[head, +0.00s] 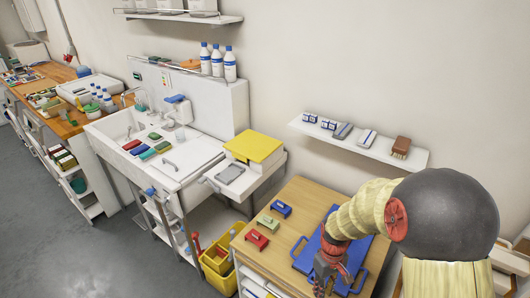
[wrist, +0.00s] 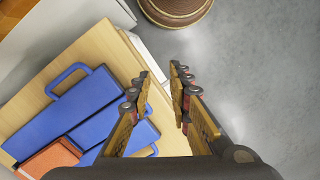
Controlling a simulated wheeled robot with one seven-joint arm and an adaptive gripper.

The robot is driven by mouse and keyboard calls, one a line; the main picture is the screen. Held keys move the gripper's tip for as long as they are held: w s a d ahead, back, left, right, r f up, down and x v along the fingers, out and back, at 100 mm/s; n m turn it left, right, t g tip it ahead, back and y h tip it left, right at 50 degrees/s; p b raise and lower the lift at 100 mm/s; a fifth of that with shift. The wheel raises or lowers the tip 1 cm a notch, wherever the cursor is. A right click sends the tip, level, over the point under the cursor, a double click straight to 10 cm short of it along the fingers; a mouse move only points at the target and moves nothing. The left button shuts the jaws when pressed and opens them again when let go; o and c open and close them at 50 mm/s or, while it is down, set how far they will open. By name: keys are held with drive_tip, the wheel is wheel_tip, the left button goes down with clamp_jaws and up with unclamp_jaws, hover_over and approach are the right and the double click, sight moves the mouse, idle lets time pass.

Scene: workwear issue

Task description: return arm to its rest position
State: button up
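The arm bends down from the right side of the head view and hides part of the tray.
A wall shelf (head: 359,143) is behind. A yellow bin (head: 222,281) stands left of the table. Open floor (head: 90,255) lies at left.

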drive_tip(key=s+r+m+t+b, duration=0.2)
drive_tip(key=s+r, duration=0.4)
drive_tip(key=r, duration=0.6)
drive_tip(key=s+r+m+t+b, duration=0.2)
drive_tip(key=s+r+t+b, duration=0.2)
drive_tip(key=r, duration=0.9)
drive_tip(key=shift+s+m+t, duration=0.3)
drive_tip(key=shift+s+t, duration=0.4)
drive_tip(key=shift+s, duration=1.05)
drive_tip(key=shift+o, duration=0.2)
